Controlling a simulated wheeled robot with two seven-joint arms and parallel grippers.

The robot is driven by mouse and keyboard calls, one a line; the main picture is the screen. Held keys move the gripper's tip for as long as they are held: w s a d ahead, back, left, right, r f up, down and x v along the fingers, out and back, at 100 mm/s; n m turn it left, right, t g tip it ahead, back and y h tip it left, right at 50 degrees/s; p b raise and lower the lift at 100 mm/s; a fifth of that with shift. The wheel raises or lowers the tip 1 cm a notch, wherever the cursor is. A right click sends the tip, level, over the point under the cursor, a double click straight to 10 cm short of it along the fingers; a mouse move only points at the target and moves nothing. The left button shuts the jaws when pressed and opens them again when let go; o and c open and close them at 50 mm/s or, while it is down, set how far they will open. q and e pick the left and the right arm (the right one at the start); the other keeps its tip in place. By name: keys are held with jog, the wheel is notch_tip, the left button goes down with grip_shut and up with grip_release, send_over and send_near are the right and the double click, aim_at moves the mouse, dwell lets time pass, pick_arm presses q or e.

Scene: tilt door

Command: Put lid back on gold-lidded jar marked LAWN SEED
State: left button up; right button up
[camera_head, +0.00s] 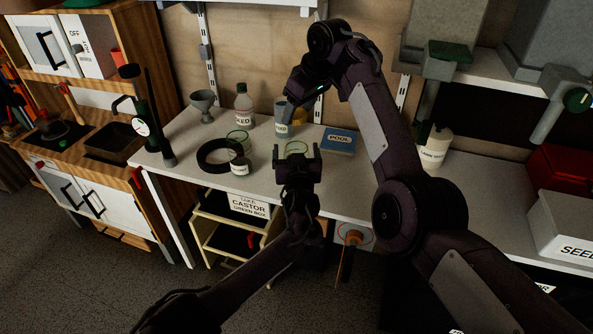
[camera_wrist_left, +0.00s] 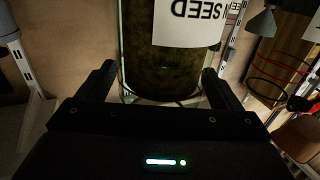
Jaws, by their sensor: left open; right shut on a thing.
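A glass jar with dark contents and an upside-down label reading SEED (camera_wrist_left: 170,70) fills the top of the left wrist view. Its glass rim shows between my left fingers; in the head view the round green-tinted rim (camera_head: 297,147) is just beyond them. My left gripper (camera_head: 297,155) is open around the jar's near side; I cannot tell whether it touches. My right gripper (camera_head: 287,103) is shut at the back of the bench, its grip partly hidden. A gold round thing (camera_head: 299,117), perhaps the lid, shows beside it, next to a blue-grey can (camera_head: 282,117) with a part-hidden label.
A white container (camera_head: 435,150) stands right of my right arm.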

pick_arm(q)
jog(key=shift+c, duration=0.2)
jog(key=c, duration=1.4)
pick_arm(e)
send_over(298, 143)
jog(key=f, duration=0.5)
jog(key=shift+s+d, duration=0.3)
jog(key=shift+s, duration=0.05)
pick_arm(q)
jog(key=shift+c, duration=0.2)
pick_arm(e)
jog(key=shift+f, duration=0.85)
jog(key=shift+f, duration=0.6)
